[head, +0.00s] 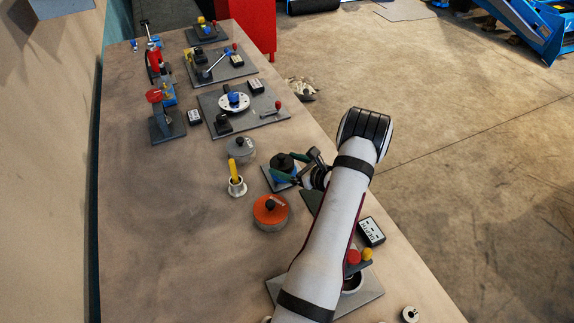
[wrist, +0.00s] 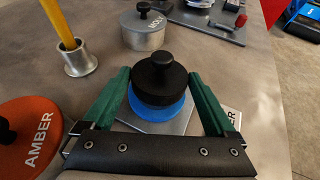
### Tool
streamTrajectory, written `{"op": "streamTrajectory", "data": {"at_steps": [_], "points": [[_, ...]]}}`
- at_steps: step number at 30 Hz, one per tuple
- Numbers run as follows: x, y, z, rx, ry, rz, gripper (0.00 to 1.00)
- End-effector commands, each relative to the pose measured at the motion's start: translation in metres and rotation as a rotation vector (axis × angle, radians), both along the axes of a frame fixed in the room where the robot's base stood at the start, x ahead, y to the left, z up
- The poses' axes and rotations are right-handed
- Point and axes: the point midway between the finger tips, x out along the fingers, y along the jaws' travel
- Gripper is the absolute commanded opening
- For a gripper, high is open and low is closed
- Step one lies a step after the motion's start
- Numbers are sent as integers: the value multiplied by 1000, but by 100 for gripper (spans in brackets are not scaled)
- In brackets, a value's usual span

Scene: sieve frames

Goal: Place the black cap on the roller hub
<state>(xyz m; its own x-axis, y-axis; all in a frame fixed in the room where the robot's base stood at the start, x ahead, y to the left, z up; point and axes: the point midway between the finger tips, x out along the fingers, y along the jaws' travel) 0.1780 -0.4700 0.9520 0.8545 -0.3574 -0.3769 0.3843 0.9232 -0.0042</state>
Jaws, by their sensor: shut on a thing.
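The black cap (wrist: 158,82) is a round disc with a small knob on top. It also shows in the head view (head: 284,160). My gripper (wrist: 158,76) has its green fingers on either side of the cap and is shut on it. In the head view my gripper (head: 291,166) reaches in from the right. The blue roller hub (wrist: 160,108) is directly under the cap, on a grey plate (wrist: 180,122). The cap looks upright and roughly centred over the hub. It hides the hub's top, and I cannot tell whether the two touch.
An orange lidded pot (head: 270,212) marked AMBER, a grey lidded pot (head: 241,149) and a small cup with a yellow stick (head: 236,183) stand to the left. Plates with fixtures (head: 245,105) lie farther back. The table's left side is clear.

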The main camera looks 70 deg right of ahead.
Motion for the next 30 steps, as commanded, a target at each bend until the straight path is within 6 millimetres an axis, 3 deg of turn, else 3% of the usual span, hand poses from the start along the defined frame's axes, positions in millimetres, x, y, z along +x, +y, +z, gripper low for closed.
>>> {"op": "streamTrajectory", "data": {"at_steps": [1, 2, 3, 11, 22, 30], "points": [[-1, 3, -4, 6, 7, 3, 7], [-1, 3, -4, 6, 8, 4, 97], [-1, 3, -4, 6, 8, 3, 100], [-5, 3, -1, 4, 6, 1, 100], [-84, 35, 36, 3, 4, -3, 100], [-103, 45, 44, 4, 4, 3, 100]]}}
